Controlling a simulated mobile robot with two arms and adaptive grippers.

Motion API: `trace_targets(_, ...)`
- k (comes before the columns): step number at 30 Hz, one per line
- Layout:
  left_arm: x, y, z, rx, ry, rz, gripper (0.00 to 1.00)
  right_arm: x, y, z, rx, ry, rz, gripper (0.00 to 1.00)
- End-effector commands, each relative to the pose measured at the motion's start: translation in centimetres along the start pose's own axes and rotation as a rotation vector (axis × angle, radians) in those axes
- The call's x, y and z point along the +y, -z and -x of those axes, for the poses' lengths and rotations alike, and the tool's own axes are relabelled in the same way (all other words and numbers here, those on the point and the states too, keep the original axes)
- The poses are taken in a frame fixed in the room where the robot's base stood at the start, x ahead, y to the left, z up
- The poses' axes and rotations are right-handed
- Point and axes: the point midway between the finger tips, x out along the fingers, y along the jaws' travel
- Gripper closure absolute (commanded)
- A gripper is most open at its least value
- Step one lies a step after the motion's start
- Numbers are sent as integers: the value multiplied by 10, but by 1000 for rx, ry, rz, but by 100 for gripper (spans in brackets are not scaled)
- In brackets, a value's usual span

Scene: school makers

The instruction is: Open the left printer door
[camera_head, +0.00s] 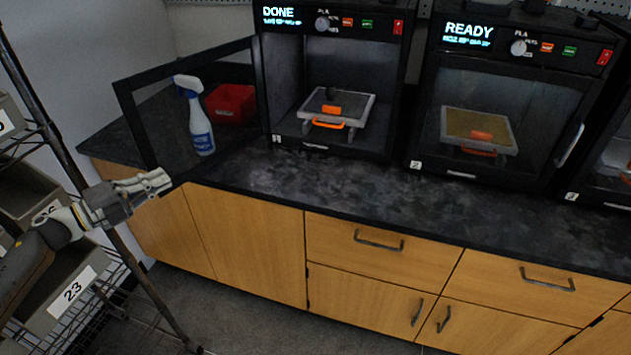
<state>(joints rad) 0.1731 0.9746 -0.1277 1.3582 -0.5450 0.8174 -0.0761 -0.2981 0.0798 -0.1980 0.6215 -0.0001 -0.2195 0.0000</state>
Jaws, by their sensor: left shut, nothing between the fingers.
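The left printer (272,75) stands on the dark counter and its screen reads DONE. Its door (128,115), a black frame with a clear pane, stands open, swung out to the left. Inside the printer a bed (345,103) with an orange handle and a small orange print is in plain view. My left gripper (168,181) is shut and empty, near the lower outer corner of the open door. I cannot tell whether it touches the door. My right gripper is not in view.
A spray bottle (198,120) and a red bin (231,103) show through the door pane. A second printer (432,100) reading READY has its door shut. A rack with grey bins (75,290) stands at left. The counter front (330,185) is clear.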

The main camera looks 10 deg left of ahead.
Motion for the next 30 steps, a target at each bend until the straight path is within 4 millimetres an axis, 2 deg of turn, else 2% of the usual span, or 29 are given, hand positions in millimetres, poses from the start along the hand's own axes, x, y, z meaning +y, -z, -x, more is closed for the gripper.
trace_targets(11,-4,0,0,0,0,-2,100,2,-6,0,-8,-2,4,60)
trace_targets(14,-15,0,0,2,0,-3,100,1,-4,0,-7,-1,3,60)
trace_targets(24,-78,0,0,2,-1,-4,100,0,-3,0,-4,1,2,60)
trace_targets(30,-97,-1,0,0,-1,-2,100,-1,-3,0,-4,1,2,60)
